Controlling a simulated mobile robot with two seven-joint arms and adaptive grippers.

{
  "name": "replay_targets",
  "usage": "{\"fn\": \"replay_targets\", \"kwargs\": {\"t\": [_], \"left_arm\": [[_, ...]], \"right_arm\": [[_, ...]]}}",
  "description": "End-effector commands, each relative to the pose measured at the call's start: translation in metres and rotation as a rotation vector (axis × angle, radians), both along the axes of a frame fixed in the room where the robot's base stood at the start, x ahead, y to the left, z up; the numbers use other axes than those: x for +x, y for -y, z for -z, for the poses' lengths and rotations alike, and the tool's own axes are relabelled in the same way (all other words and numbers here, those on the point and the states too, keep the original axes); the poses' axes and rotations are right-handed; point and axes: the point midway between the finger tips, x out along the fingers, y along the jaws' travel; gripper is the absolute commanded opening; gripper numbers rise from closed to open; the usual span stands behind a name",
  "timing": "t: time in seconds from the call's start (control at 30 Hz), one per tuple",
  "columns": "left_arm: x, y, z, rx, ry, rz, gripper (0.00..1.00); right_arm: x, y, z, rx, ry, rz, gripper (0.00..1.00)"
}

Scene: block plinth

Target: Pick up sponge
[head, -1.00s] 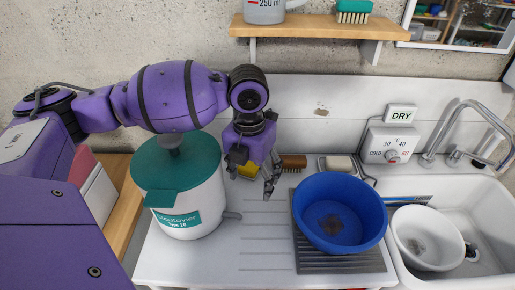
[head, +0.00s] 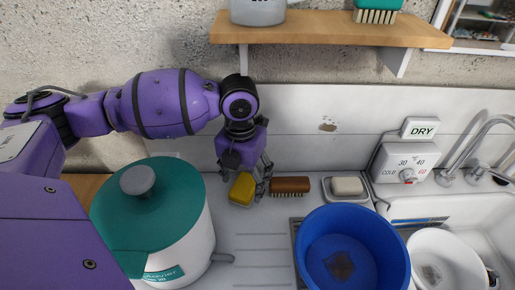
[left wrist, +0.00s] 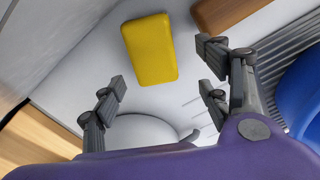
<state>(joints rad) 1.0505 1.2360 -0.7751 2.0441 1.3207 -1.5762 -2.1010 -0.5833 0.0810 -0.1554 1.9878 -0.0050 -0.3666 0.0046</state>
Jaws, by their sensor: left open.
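A yellow sponge (head: 241,189) lies on the white worktop, between the pot with the green lid and a brown brush. In the left wrist view the sponge (left wrist: 149,48) shows whole, beyond the fingertips and roughly in line with the space between them. My left gripper (head: 247,179) is open just above and behind the sponge, pointing down. In the left wrist view the open gripper (left wrist: 160,84) has nothing between its fingers. I cannot tell whether a finger touches the sponge. My right gripper is not in view.
The white pot (head: 180,232) with its green lid stands close left. The brown brush (head: 290,186) lies close right, then a soap dish (head: 348,197). A blue basin (head: 352,225) stands front right, beside the sink. A shelf (head: 320,28) hangs above.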

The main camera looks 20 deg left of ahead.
Motion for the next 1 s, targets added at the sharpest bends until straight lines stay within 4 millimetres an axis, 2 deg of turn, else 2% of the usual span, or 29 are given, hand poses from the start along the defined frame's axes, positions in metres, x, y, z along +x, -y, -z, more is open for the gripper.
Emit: {"fn": "replay_targets", "kwargs": {"t": [0.3,0.57,0.87,1.0], "left_arm": [[0.0,-0.006,0.043,-0.001,-0.004,-0.001,0.69],[0.001,-0.007,0.048,-0.001,0.0,0.0,0.69],[0.001,-0.007,0.048,0.0,-0.001,0.0,0.31],[0.001,-0.007,0.048,0.0,-0.001,-0.001,0.25]], "right_arm": [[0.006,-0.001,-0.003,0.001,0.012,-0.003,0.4],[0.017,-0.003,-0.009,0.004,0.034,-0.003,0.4],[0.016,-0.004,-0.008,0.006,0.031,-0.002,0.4],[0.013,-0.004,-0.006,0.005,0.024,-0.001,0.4]]}}
